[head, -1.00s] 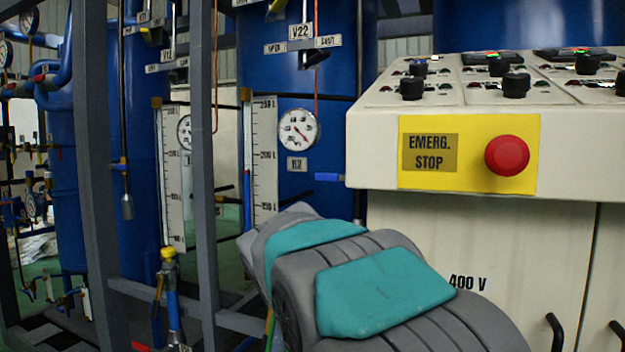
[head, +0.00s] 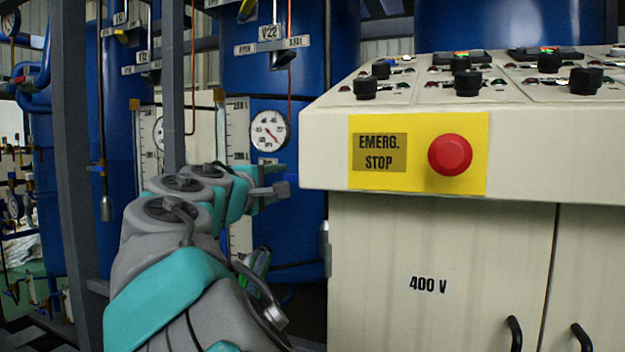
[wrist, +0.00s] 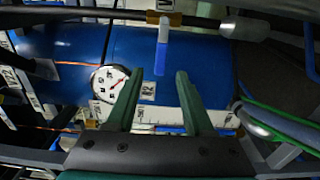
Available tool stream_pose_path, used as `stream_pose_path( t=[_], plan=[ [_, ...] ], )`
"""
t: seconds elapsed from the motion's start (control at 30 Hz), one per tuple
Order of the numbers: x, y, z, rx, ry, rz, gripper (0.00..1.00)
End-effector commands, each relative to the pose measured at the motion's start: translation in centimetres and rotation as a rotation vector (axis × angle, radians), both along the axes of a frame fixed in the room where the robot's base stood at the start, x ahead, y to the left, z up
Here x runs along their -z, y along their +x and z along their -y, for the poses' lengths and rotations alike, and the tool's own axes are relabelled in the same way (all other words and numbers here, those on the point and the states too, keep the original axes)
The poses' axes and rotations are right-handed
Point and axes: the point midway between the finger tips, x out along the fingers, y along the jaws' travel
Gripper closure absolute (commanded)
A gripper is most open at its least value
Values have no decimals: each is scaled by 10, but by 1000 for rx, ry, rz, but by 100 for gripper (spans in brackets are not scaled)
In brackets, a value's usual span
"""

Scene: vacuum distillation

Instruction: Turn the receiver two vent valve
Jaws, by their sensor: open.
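A blue tank with a round gauge (head: 268,130) stands behind the frame at centre left. In the wrist view the tank (wrist: 215,65) lies sideways, with the gauge (wrist: 110,79) and a white scale. A flat blue handle (wrist: 161,58) under a label holder shows just ahead of my open, empty gripper (wrist: 155,75), between the fingertip lines; contact cannot be told. I cannot tell which is the vent valve.
A cream control cabinet (head: 430,290) with an emergency stop button (head: 450,155) stands close to the right of my arm. Grey frame posts (head: 173,90) stand left. Green hoses (wrist: 285,122) and a grey cylindrical part (wrist: 245,28) lie right of my fingers in the wrist view.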

Motion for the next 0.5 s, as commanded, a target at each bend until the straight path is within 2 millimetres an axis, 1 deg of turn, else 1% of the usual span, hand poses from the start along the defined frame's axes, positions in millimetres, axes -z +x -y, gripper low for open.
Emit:
stream_pose_path(
  t=[0.07,0.17,0.4,0.5],
  plan=[
    [0,4,4,6,2,-3,48],
    [1,14,8,8,3,-5,48],
    [1,48,21,9,6,-7,48],
    [2,60,24,8,3,-8,48]
  ],
)
